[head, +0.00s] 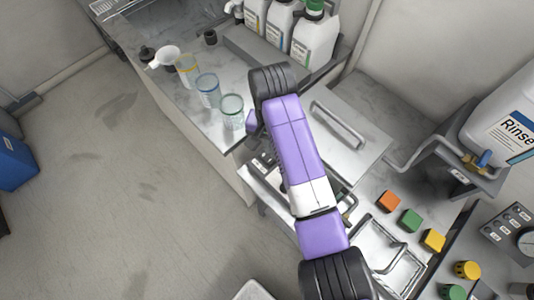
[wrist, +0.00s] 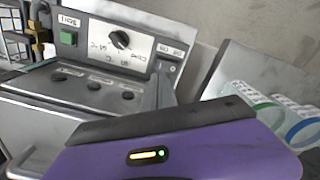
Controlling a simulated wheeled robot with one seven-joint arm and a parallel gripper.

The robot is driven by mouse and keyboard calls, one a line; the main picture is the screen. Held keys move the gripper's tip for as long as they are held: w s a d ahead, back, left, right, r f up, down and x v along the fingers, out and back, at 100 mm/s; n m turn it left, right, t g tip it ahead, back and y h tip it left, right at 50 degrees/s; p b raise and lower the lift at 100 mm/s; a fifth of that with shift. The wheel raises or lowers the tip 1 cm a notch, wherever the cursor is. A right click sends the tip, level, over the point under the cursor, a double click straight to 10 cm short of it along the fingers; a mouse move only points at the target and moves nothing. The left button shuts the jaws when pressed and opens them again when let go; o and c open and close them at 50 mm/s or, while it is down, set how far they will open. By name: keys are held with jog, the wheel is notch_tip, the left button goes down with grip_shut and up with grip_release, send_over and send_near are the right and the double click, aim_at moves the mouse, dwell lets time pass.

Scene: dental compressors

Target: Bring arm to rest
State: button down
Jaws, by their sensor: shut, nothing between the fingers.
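My arm (head: 295,140), purple and white with black joints, reaches from the bottom edge up over the counter in the head view. Its upper black joint is near the cups. My gripper's fingers do not show in either view; in the head view the arm covers the area beneath it. In the wrist view a purple housing with a dark edge and a small lit strip, seemingly part of my own arm, fills the lower middle. No held object shows.
Three rimmed cups (head: 207,90) stand on the counter left of my arm. A steel lid with a handle (head: 338,125) and coloured blocks (head: 411,220) lie to its right. A Rinse container (head: 505,120) is far right. A control panel (wrist: 115,45) shows in the wrist view.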

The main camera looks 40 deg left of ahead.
jog(key=shift+r, duration=0.45)
